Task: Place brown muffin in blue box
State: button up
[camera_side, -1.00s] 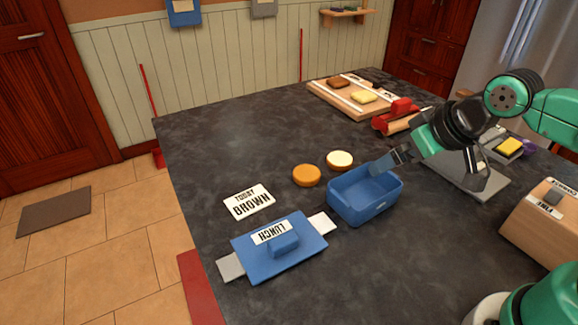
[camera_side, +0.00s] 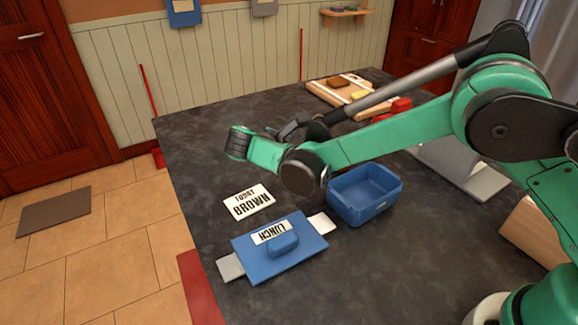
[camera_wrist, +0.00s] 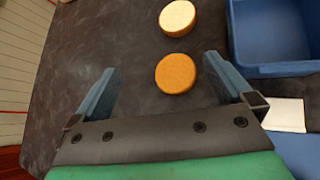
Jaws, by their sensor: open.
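The orange-brown round muffin (camera_wrist: 176,74) lies flat on the dark counter in the wrist view, between and just beyond my open fingers, closer to the right one. My gripper (camera_wrist: 162,64) is empty; its height above the counter is unclear. A cream-topped round muffin (camera_wrist: 178,18) lies just past the brown one. In the side view my arm hides both muffins and the fingertips. The open blue box (camera_side: 372,209) stands right of my arm and looks empty; it also shows at upper right in the wrist view (camera_wrist: 272,70).
The blue lid (camera_side: 300,254) with a LUNCH label lies left of the box, with white and grey tabs. A wooden board (camera_side: 325,94) with bread-like pieces sits at the far edge.

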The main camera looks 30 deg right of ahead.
jog(key=a+f+n, duration=0.1)
jog(key=a+f+n+h, duration=0.1)
jog(key=f, duration=0.1)
jog(key=f+n+h, duration=0.1)
jog(key=shift+s+a+f+t, duration=0.3)
jog(key=shift+s+a+f, duration=0.1)
jog(key=shift+d+f+h, duration=0.15)
jog(key=shift+f+h, duration=0.05)
jog(key=shift+h, duration=0.1)
jog(key=shift+x, duration=2.6)
jog(key=c, duration=1.3)
